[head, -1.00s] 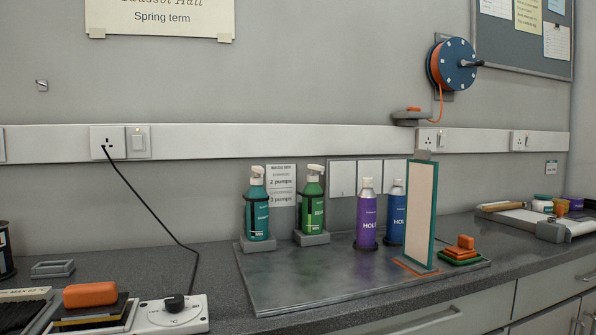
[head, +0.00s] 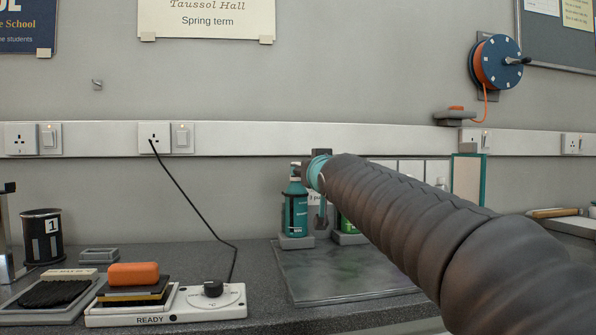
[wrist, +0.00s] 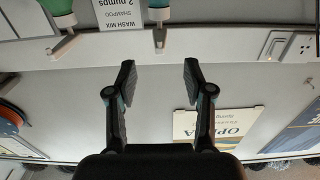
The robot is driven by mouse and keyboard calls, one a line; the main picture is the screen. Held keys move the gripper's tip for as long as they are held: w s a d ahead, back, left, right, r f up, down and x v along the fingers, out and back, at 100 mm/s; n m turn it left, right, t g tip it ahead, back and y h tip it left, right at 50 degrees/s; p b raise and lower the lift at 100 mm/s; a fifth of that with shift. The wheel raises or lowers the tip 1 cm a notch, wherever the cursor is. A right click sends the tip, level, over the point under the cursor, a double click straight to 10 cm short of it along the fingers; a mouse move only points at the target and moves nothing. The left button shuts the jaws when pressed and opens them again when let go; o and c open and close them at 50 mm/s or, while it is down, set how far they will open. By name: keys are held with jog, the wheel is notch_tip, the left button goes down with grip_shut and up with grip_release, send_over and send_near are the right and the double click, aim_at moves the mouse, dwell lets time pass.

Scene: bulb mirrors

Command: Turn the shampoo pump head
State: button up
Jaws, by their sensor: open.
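A teal pump bottle (head: 295,212) stands upright in a grey holder on the counter in the head view. Its label is too small to read. Its teal body (wrist: 159,3) and grey pump head (wrist: 160,37) show at the top of the upside-down wrist view. My gripper (wrist: 159,66) is open and empty. The pump head lies just beyond the gap between the fingertips, apart from them. In the head view my gripper is beside the teal bottle, mostly hidden by my arm. A green bottle (head: 348,228) is largely behind my arm; it also shows in the wrist view (wrist: 58,8).
A label sheet (wrist: 119,14) reading wash mix, shampoo, 2 pumps is on the wall between the bottles. A grey mat (head: 330,285) lies before them. A mirror panel (head: 467,181) stands right. A white dial box (head: 212,300) and an orange block (head: 133,273) sit left.

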jog(key=p+x, duration=0.3)
jog(key=x, duration=1)
jog(key=shift+w+f+p, duration=0.1)
jog(key=shift+w+p, duration=0.1)
jog(key=shift+p, duration=0.1)
grip_shut()
